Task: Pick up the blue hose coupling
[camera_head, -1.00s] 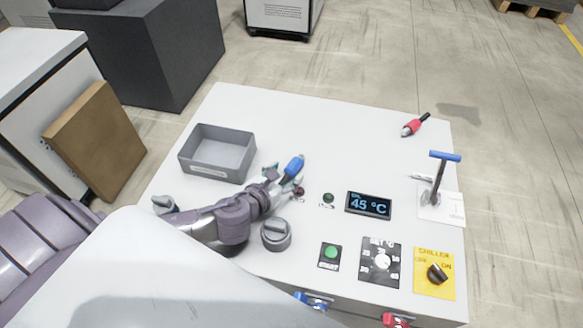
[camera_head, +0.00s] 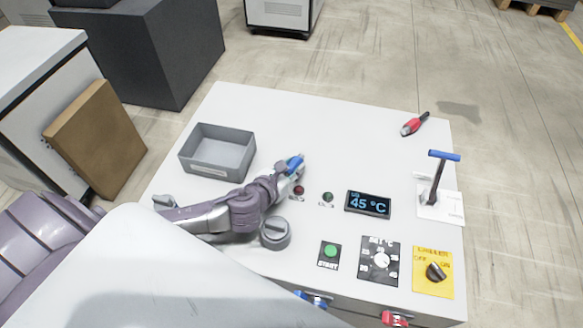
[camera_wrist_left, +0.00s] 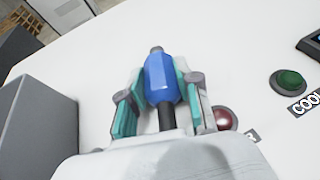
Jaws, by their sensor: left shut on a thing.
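The blue hose coupling (camera_head: 293,165) is on the white table top, just right of the grey bin. In the left wrist view the coupling (camera_wrist_left: 161,80) has a blue body, a grey tip and a black stem. It lies between the two teal-padded fingers of my left gripper (camera_wrist_left: 153,98). The left gripper (camera_head: 290,173) is shut on it in the head view. I cannot tell whether the coupling touches the table. My right gripper is not in view.
The grey bin (camera_head: 187,160) stands left of the gripper. A red coupling (camera_head: 414,125) lies at the far right. A blue-handled lever (camera_head: 437,182), a temperature display (camera_head: 368,204), a grey knob (camera_head: 275,234) and a green button (camera_head: 330,251) are on the table.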

